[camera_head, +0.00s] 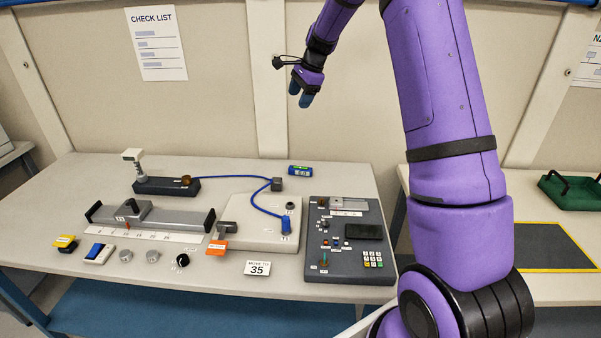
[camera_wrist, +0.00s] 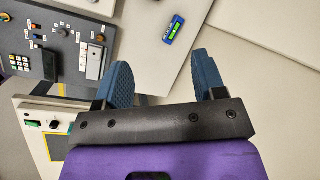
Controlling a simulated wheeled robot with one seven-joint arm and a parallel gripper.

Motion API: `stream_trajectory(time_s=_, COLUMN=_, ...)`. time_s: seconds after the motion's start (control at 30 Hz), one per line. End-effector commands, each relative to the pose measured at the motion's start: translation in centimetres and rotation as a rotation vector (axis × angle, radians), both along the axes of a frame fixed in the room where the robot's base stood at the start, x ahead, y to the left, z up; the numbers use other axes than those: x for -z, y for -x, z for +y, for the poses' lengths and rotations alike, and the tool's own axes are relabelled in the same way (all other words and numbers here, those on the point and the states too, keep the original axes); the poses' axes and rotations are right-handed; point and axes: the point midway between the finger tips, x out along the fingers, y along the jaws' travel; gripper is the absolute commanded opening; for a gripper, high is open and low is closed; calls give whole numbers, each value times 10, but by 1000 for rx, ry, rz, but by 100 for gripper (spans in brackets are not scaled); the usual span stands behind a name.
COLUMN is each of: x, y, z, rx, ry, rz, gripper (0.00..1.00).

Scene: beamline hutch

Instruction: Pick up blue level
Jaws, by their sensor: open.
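The blue level (camera_head: 300,170) is a small blue block with a green window, lying near the back edge of the table. It also shows in the wrist view (camera_wrist: 173,29), at the top middle, beyond the fingertips. My gripper (camera_head: 299,99) is raised above and behind the table, fingers pointing down, well above the level. In the wrist view its two blue fingers (camera_wrist: 160,72) are spread apart with nothing between them. The level is apart from both fingers and fully in sight.
A dark control panel (camera_head: 318,267) with a keypad lies at the table's right. A slide rail (camera_head: 170,219) and a green tray (camera_head: 571,205) also show. The table (camera_head: 345,177) around the level is fairly clear.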

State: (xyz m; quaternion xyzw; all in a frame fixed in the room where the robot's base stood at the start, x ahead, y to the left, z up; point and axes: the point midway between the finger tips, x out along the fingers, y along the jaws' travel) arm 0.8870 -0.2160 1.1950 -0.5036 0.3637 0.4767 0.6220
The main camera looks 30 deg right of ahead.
Motion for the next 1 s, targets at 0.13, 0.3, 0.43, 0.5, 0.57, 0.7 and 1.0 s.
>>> stream_trajectory(time_s=0.13, x=57, y=-35, z=-29, rx=155, ry=-62, rz=53, gripper=64)
stream_trajectory(time_s=0.3, x=125, y=-66, z=-61, rx=333, ry=-128, rz=107, gripper=64)
stream_trajectory(time_s=0.43, x=178, y=-83, z=-82, rx=461, ry=-178, rz=147, gripper=64)
stream_trajectory(time_s=0.5, x=204, y=-89, z=-91, rx=520, ry=-199, rz=166, gripper=64)
stream_trajectory(time_s=0.57, x=222, y=-92, z=-98, rx=563, ry=-215, rz=178, gripper=64)
stream_trajectory(time_s=0.7, x=252, y=-97, z=-109, rx=634, ry=-241, rz=200, gripper=64)
stream_trajectory(time_s=1.0, x=280, y=-102, z=-108, rx=666, ry=-253, rz=211, gripper=64)
